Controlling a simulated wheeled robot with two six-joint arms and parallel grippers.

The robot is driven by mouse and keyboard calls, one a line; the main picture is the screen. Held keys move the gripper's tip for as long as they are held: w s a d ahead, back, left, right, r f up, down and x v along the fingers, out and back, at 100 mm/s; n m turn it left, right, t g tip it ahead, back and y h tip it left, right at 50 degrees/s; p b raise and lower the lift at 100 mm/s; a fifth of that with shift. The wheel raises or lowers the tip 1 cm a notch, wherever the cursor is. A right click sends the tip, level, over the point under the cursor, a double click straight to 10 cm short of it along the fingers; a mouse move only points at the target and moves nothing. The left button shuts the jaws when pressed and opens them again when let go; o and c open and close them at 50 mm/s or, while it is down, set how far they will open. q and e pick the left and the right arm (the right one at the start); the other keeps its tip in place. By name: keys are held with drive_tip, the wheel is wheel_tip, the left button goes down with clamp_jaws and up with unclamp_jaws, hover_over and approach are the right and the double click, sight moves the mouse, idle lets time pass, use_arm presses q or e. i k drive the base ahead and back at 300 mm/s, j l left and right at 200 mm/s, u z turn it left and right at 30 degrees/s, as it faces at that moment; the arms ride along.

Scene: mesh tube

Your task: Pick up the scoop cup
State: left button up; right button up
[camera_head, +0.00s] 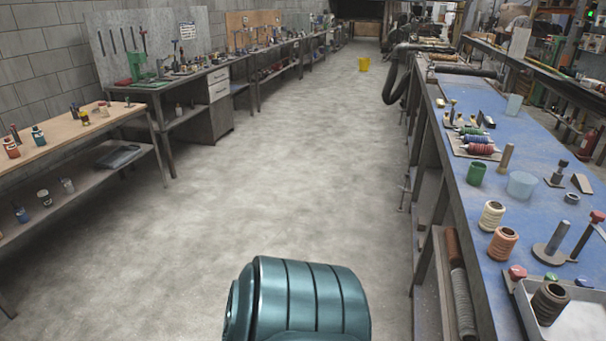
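No object here is clearly marked as the scoop cup. Several cup-like things stand on the blue workbench top (455,215) at the right. One is a small green cup (477,173). Beside it to the right is a wider, pale translucent cup (521,185). Farther back stands another pale translucent cup (513,106). I cannot tell which of them is the scoop cup. Neither of my grippers shows in the head view.
Thread spools (502,244), a post on a round base (552,250) and a grey tray (575,320) crowd the bench's near part. A wooden-topped bench (75,130) stands left. The concrete floor (290,170) between is clear back to a yellow bucket (364,64).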

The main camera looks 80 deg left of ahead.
sight(476, 170)
drive_tip(key=u, duration=1.65)
